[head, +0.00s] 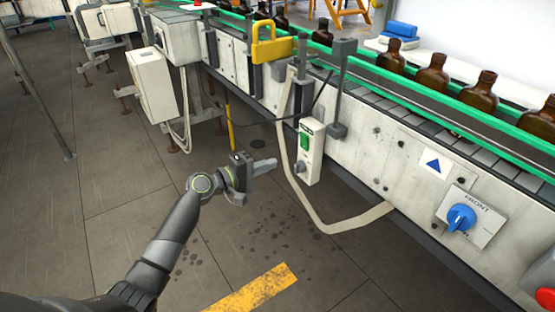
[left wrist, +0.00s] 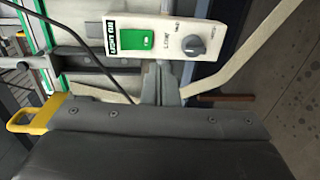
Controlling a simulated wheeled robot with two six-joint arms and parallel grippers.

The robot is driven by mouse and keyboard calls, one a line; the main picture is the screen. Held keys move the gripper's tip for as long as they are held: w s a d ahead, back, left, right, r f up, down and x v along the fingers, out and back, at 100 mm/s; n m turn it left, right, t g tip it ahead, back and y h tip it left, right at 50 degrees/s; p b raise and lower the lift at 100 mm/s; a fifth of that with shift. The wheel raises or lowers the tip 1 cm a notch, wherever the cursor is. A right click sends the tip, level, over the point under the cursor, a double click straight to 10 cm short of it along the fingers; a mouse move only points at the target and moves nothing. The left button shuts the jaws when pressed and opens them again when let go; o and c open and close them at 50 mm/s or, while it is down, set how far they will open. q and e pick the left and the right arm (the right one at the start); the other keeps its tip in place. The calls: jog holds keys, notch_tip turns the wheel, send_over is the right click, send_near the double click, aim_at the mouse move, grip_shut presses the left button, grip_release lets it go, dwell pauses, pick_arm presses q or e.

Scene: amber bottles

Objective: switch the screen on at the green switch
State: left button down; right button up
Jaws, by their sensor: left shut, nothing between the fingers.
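A green switch (head: 304,141) sits on a narrow white control box (head: 312,160) mounted on the side of the conveyor. A dark knob (head: 300,167) is below the switch on the same box. In the left wrist view the green switch (left wrist: 137,40) and the grey knob (left wrist: 193,45) show close up, with a dark label beside the switch. My left gripper (head: 272,164) is shut and empty, a little left of the box and pointing towards it. Its fingertips (left wrist: 168,84) show in the left wrist view below the box in the picture, apart from the switch. My right gripper is out of view.
The conveyor (head: 390,150) carries several amber bottles (head: 432,75) behind green rails. A cream strap (head: 325,222) loops below the box, and a dark cable (head: 262,122) hangs near it. A blue knob (head: 461,217) is farther right, and a yellow padlock shape (head: 271,48) stands above.

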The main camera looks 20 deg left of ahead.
pick_arm(q)
jog(key=v, duration=0.3)
jog(key=f+v, duration=0.1)
jog(key=shift+s+a, duration=0.3)
jog(key=shift+a, duration=0.05)
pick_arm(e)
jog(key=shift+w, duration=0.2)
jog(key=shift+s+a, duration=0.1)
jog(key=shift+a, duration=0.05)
